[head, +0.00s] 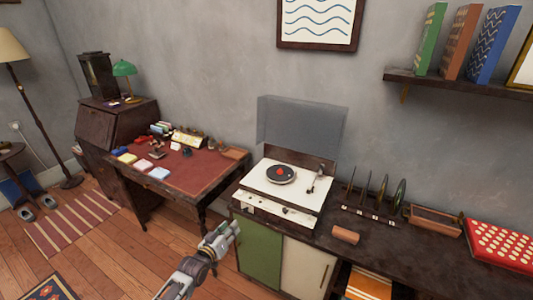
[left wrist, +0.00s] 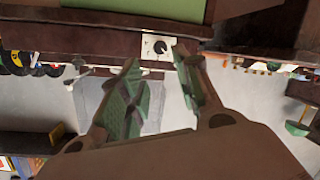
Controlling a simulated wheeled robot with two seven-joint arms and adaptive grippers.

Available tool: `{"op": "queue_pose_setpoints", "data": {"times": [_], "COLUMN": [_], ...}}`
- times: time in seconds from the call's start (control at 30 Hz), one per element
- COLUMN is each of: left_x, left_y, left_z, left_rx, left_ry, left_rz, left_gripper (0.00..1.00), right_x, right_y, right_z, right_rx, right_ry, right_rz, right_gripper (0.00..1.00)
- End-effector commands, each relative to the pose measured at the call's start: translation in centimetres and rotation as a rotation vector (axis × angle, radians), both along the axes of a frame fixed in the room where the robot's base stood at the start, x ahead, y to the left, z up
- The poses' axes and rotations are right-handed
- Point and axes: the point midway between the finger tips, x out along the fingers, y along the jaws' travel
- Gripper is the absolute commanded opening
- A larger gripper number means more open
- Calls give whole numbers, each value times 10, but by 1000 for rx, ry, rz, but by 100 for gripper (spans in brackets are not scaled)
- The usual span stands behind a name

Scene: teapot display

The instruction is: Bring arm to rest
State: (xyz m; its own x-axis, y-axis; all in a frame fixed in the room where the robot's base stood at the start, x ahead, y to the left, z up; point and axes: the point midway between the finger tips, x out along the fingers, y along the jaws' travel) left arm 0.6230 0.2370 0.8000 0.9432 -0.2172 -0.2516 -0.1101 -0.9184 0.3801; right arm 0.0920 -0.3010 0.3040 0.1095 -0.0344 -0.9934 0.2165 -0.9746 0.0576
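My left arm comes in from the bottom of the head view. Its gripper (head: 236,230) hangs in front of the sideboard's green door (head: 259,249), near the turntable's front left corner, and seems to touch nothing. In the left wrist view the two green-padded fingers of this gripper (left wrist: 158,68) stand apart with nothing between them. Past the fingertips a white panel with a dark knob (left wrist: 158,46) shows. My right arm and gripper are not in view.
A white turntable (head: 288,190) with a raised clear lid stands on the dark sideboard (head: 390,237). A desk with a red top (head: 186,170) stands to the left. The wooden floor (head: 110,262) before them has free room.

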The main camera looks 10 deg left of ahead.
Motion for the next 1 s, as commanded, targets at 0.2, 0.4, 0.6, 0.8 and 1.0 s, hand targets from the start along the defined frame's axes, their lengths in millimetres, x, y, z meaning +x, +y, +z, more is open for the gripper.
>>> {"op": "queue_pose_setpoints", "data": {"times": [0.2,0.4,0.6,0.8,1.0], "left_x": [0,-1,-10,-28,-62], "left_y": [0,2,20,45,74], "left_z": [0,-5,-54,-115,-192], "left_rx": [41,147,278,390,501], "left_ry": [-8,-19,44,137,266], "left_rz": [-11,-35,-45,-55,-71], "left_gripper": [33,33,33,33,33], "right_x": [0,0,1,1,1], "right_y": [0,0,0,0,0], "right_z": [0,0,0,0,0], "right_rx": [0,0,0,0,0], "right_ry": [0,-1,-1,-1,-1], "right_rz": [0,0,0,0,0], "right_gripper": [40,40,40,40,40]}}
